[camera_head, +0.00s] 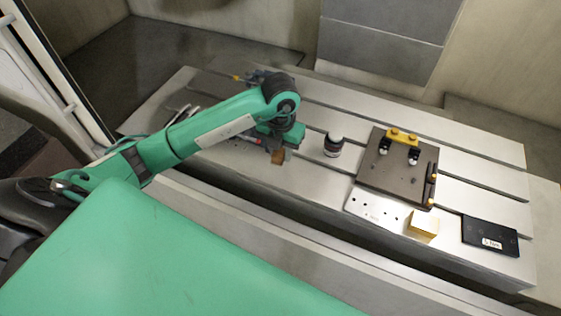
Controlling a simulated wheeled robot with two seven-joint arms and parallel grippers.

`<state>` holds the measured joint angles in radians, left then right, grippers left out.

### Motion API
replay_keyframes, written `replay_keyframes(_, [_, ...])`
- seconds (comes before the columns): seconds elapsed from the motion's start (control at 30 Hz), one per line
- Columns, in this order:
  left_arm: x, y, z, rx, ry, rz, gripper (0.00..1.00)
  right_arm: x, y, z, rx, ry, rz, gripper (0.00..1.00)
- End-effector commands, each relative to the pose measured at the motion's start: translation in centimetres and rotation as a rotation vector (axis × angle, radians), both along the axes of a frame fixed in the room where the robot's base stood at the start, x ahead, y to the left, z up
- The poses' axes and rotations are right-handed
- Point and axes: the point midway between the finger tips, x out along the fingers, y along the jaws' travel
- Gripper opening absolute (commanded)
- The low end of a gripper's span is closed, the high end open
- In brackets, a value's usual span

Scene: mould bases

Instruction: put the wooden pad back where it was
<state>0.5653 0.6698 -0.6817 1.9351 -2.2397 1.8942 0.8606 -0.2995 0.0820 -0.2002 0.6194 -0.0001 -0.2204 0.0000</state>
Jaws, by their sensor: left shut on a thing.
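The wooden pad (278,157) is a small brown piece at the tip of my left gripper (281,149), near the middle of the slotted table. My left gripper is shut on it, and the wrist hides part of the jaws and pad. The pad is low over the table's front part; I cannot tell whether it touches the surface. My right gripper is not in view.
Right of the gripper stands a dark jar with a pale top (334,145). Farther right are a dark mould base (372,184) with a yellow clamp piece (403,137), a white plate (367,208), a yellowish block (424,224) and a black plate (490,236). Tools lie behind my arm.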

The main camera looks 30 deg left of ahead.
Motion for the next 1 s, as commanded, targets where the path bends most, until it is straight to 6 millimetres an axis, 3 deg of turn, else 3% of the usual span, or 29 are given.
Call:
replay_keyframes(0.5, [-0.1,0.0,-6.1,0.0,0.002,0.0,0.0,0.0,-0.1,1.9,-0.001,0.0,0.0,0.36])
replay_keyframes(0.93, [0.0,0.0,-7.0,0.0,-0.001,-0.001,0.0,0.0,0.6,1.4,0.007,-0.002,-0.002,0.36])
replay_keyframes(0.97, [0.0,0.0,-6.9,-0.001,-0.001,-0.001,0.36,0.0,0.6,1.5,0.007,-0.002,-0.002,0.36])
replay_keyframes(1.0, [0.0,0.0,-6.8,-0.001,-0.001,-0.001,0.44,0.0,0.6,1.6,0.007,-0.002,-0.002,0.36])
